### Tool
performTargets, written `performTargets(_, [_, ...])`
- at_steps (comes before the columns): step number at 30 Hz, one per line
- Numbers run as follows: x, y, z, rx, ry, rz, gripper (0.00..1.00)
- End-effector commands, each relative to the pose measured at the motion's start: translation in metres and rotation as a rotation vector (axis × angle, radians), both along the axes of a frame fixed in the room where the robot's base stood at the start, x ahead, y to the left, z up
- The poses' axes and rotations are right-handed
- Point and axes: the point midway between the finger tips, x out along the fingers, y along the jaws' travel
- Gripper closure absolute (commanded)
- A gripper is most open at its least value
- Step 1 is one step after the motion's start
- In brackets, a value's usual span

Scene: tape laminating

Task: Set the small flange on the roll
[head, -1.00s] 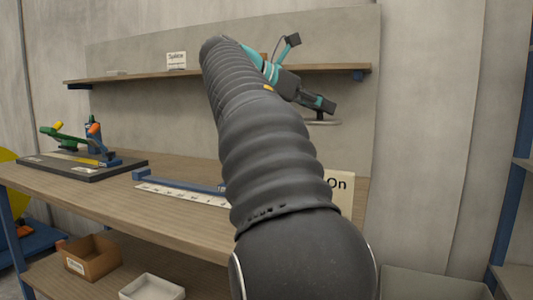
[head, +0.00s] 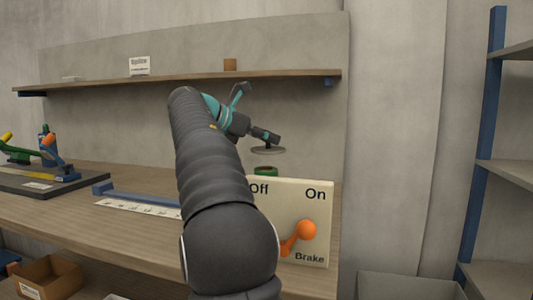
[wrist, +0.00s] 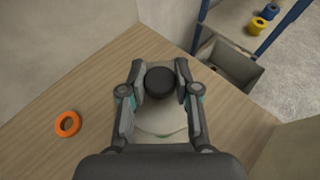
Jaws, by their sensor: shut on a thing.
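The small flange (head: 268,151) is a thin grey disc with a dark knob, held level above the bench. In the wrist view its black knob (wrist: 160,84) sits between the two fingers and its pale disc (wrist: 160,124) shows below. My gripper (wrist: 160,76) is shut on the knob; it also shows in the head view (head: 266,139). A green ring-shaped thing (head: 265,170), perhaps the roll, stands just under the flange with a visible gap.
A cream Off/On Brake panel (head: 318,205) with an orange lever (head: 306,230) stands in front of the green thing. An orange ring (wrist: 67,124) lies on the bench. A shelf (head: 200,78) runs behind. A blue rail (head: 140,192) lies on the bench to the left.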

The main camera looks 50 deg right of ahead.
Motion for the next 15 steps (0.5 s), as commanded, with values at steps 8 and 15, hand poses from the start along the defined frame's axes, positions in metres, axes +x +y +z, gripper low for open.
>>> performTargets(8, [0.001,0.0,-0.035,0.001,0.003,0.001,1.0])
performTargets(15, [0.001,0.0,-0.04,0.0,0.001,0.001,1.0])
